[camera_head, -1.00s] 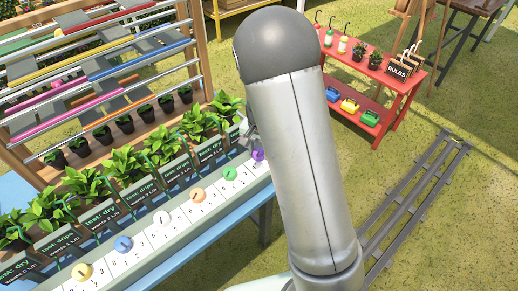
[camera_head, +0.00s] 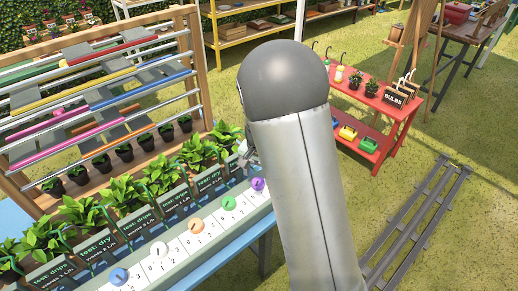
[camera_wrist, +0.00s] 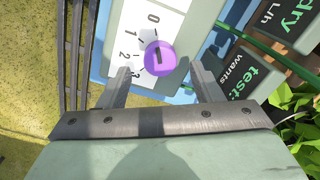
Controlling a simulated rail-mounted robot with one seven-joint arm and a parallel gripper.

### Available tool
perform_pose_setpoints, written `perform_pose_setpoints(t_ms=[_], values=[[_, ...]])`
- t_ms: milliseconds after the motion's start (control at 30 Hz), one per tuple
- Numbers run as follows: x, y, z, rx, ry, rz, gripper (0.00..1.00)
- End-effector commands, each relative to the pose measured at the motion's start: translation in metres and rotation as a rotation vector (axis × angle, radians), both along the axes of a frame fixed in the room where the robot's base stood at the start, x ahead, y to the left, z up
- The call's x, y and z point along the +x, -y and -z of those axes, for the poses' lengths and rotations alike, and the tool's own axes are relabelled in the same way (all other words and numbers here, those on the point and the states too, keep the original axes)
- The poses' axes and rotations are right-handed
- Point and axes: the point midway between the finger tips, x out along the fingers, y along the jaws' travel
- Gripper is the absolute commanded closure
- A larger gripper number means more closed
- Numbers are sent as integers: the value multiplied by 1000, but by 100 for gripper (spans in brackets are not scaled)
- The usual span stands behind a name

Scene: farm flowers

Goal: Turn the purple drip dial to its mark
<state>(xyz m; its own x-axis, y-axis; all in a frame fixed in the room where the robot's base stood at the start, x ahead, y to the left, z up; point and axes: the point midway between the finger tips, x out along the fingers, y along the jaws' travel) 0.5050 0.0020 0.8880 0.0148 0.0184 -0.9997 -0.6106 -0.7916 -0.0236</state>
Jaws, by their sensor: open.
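The purple dial (camera_wrist: 160,57) is a round knob on a white scale plate (camera_wrist: 150,18) numbered 0 to 3, with a short dark line on its face. I cannot tell which number the line points at. It also shows in the head view (camera_head: 258,184), at the right end of the dial row. My gripper (camera_wrist: 159,72) is open and empty. In the wrist view its fingers are on either side of the dial, with visible gaps; contact is not seen. In the head view my arm hides most of the gripper.
A row of other dials, with a green one (camera_head: 228,203) and an orange one (camera_head: 196,226), runs left along the bench. Potted plants and dark signs (camera_head: 210,181) stand behind it. A red stand (camera_head: 398,112) is at the right, rails (camera_head: 425,210) on the grass.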

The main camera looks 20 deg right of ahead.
Motion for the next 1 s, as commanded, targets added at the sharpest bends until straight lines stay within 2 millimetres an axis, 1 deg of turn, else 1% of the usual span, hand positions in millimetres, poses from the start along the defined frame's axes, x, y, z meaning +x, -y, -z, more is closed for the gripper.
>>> perform_pose_setpoints(t_ms=[33, 300, 400, 500, 600, 700, 800, 1000], values=[[1, 0, -14, 1, 7, -2, 41], [0, 1, -80, 2, 6, -1, 41], [0, 2, -102, 1, 6, -1, 41], [-1, 2, -120, 1, 3, 0, 41], [-1, 2, -133, 0, 3, 0, 41], [-2, 2, -140, 0, 0, 0, 41], [-2, 2, -143, -1, 1, 0, 41], [-2, 2, -144, 0, 0, 0, 41]])
